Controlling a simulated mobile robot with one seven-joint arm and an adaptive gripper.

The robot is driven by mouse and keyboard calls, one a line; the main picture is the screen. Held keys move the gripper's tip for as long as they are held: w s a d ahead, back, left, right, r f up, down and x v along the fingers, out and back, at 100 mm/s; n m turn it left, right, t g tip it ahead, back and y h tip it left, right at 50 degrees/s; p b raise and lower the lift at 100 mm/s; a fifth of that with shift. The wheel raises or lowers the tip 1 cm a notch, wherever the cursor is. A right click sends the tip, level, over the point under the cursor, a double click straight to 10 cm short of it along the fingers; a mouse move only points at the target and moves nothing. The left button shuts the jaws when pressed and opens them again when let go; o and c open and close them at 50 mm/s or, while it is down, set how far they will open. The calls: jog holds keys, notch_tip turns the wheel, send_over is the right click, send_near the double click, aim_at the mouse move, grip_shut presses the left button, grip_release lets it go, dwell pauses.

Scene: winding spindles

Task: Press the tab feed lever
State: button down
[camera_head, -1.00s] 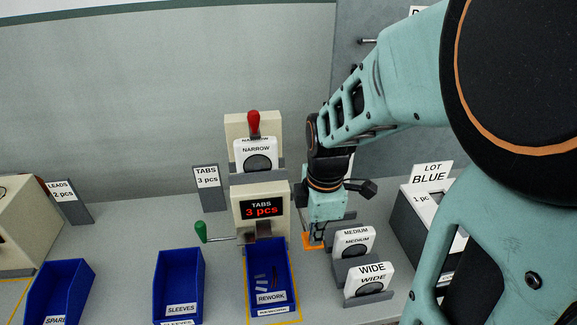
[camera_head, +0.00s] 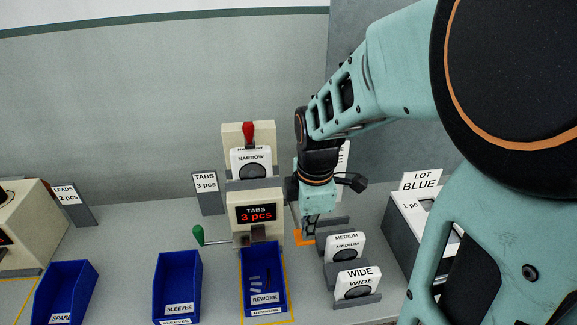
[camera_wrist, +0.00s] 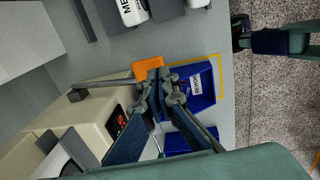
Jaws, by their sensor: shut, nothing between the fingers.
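The tab machine (camera_head: 243,200) is a cream box with a lit display reading "TABS 3 pcs". An orange paddle (camera_head: 302,238) sits at its right side. The wrist view shows the paddle (camera_wrist: 147,67) at the end of a grey bar (camera_wrist: 105,85) running from the machine. I take it for the tab feed lever. My gripper (camera_head: 309,234) points down at the paddle, shut and empty. In the wrist view its fingertips (camera_wrist: 160,78) overlap the paddle's edge; I cannot tell whether they touch it. A green-knobbed crank (camera_head: 198,235) is on the machine's left side.
A blue REWORK bin (camera_head: 250,308) with several small pieces stands before the machine. A red-knobbed lever (camera_head: 248,132) rises behind it. MEDIUM (camera_head: 345,247) and WIDE (camera_head: 358,285) blocks stand right of my gripper, with the LOT BLUE box (camera_head: 397,225) beyond. A SLEEVES bin (camera_head: 178,285) is left.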

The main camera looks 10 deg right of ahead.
notch_tip(320, 180, up, 10)
jog(key=s+p, duration=0.1)
jog(key=p, duration=0.6)
jog(key=shift+s, duration=0.15)
